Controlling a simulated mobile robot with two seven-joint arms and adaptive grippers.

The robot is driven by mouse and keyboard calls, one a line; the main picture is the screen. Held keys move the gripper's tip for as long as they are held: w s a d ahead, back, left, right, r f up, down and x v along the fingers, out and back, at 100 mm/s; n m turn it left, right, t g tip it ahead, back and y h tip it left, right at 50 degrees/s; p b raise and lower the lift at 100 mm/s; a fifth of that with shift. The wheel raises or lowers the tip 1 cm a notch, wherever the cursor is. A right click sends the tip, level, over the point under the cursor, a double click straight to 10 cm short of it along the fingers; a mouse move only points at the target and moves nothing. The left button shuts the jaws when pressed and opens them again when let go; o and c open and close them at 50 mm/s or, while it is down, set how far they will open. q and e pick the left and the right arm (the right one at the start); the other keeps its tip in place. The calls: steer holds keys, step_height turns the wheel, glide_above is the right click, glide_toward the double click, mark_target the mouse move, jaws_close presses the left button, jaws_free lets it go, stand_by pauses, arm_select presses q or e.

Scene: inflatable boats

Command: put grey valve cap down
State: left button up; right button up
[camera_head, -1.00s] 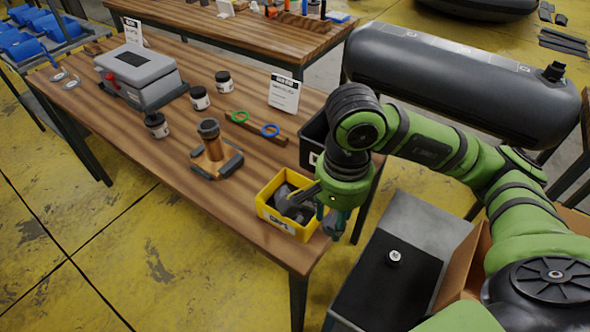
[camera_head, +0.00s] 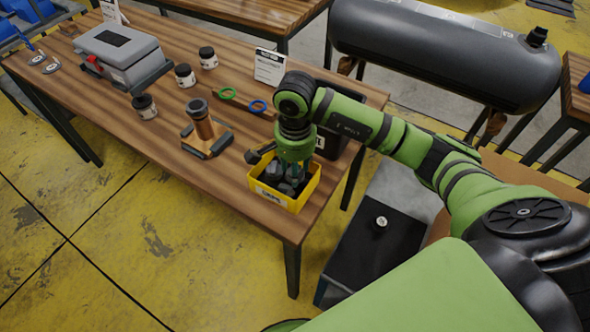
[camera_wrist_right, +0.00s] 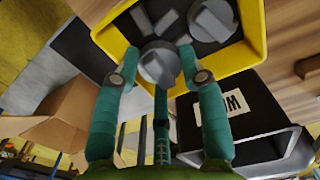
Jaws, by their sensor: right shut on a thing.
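My right gripper (camera_head: 292,178) is over the yellow bin (camera_head: 272,196) near the front right corner of the table, fingers pointing down. In the right wrist view my right gripper (camera_wrist_right: 158,58) is shut on a round grey valve cap (camera_wrist_right: 157,66). The cap is at the yellow bin's (camera_wrist_right: 257,42) near edge in that view; I cannot tell whether it touches anything below. My left gripper is not in view.
A black bin (camera_head: 330,142) with a white label stands right behind the yellow bin.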

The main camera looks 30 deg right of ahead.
step_height(320, 180, down, 2)
steer(key=shift+f, duration=0.15)
steer(key=shift+f+b, duration=0.3)
steer(key=shift+f, duration=0.15)
steer(key=o, duration=0.7)
steer(key=shift+r, duration=0.1)
steer(key=shift+r+p, duration=0.65)
steer(key=shift+p, duration=0.15)
step_height(320, 180, up, 10)
steer(key=b, duration=0.3)
steer(key=shift+r, duration=0.75)
steer(key=shift+s+f, duration=0.1)
